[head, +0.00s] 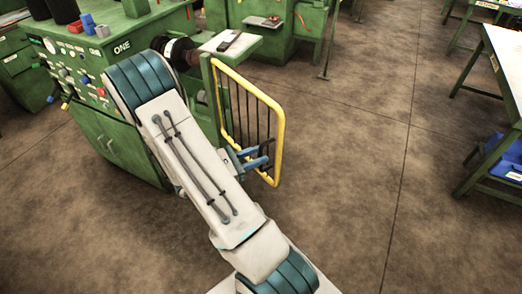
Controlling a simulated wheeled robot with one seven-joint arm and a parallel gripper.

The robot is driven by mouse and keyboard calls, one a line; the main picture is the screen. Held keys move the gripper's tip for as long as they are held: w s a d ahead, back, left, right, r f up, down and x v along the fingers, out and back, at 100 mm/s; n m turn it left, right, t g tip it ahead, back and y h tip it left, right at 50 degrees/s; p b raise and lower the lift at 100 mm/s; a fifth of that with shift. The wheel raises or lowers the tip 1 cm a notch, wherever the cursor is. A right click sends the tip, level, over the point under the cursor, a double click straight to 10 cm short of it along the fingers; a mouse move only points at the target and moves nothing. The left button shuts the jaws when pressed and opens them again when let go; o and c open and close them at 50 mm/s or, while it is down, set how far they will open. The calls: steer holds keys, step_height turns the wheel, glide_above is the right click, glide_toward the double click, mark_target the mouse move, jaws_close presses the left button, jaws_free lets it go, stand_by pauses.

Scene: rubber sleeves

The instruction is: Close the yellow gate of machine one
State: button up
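The yellow gate (281,132) has a yellow tube frame with dark upright bars. It stands swung out into the floor space from a green post beside machine one (122,47), the green machine marked "ONE" at the upper left. My gripper (264,154) is at the lower part of the gate, near its outer side bar. Its blue-grey fingers overlap the gate bars in the picture. I cannot tell whether they touch a bar, or whether they are open or shut. My arm hides part of the machine's front.
A light-topped shelf (228,42) holds a dark object behind the gate. A green table (510,62) stands at the right, with a blue bin (506,158) at its lower level. More green machinery stands at the back. The brown floor (355,170) between is clear.

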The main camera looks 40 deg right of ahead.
steer(key=shift+x, duration=1)
jaws_close()
steer(key=shift+d, duration=0.1)
